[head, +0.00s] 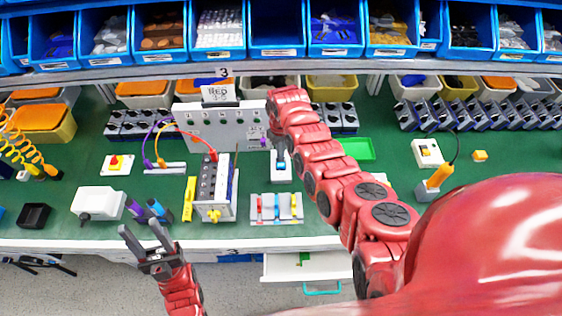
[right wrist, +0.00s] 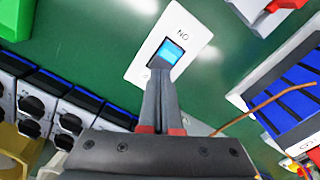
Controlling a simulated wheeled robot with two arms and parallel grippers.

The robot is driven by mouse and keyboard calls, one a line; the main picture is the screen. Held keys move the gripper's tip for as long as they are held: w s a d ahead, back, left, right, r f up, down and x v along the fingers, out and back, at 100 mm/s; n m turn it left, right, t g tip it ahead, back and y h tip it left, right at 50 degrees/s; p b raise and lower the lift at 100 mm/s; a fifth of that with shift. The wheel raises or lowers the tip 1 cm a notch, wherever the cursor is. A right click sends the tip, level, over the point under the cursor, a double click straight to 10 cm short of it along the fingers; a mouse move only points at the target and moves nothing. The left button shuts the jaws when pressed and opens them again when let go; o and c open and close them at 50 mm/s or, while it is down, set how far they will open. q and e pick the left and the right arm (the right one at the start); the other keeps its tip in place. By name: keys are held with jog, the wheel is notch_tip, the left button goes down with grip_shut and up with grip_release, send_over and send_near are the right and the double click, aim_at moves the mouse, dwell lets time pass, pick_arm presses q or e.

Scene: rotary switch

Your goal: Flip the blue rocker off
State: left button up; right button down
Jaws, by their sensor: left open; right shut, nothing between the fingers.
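The blue rocker (right wrist: 172,52) sits in a white plate (right wrist: 190,30) on the green bench, with lettering that reads "NO" in the right wrist view beside it. In the head view the white switch (head: 281,172) stands right of the terminal block. My right gripper (right wrist: 160,72) is shut and empty. Its fingertips are at the near edge of the rocker; I cannot tell whether they touch it. In the head view the right arm (head: 318,160) reaches over the bench to the switch. My left gripper (head: 142,236) is open and empty at the bench's front edge.
A grey terminal block (head: 214,185) with cables stands left of the switch, and a board with red, white and blue parts (head: 276,208) lies in front. A white panel (head: 222,127) stands behind. A green tray (head: 357,149) lies to the right.

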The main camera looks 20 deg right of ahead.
jog(key=shift+f+b, duration=0.75)
jog(key=shift+f, duration=0.2)
dwell(0.8)
jog(key=shift+r+p, duration=0.95)
jog(key=shift+r, duration=0.3)
jog(key=shift+r+p, duration=1.3)
jog(key=shift+r, duration=1)
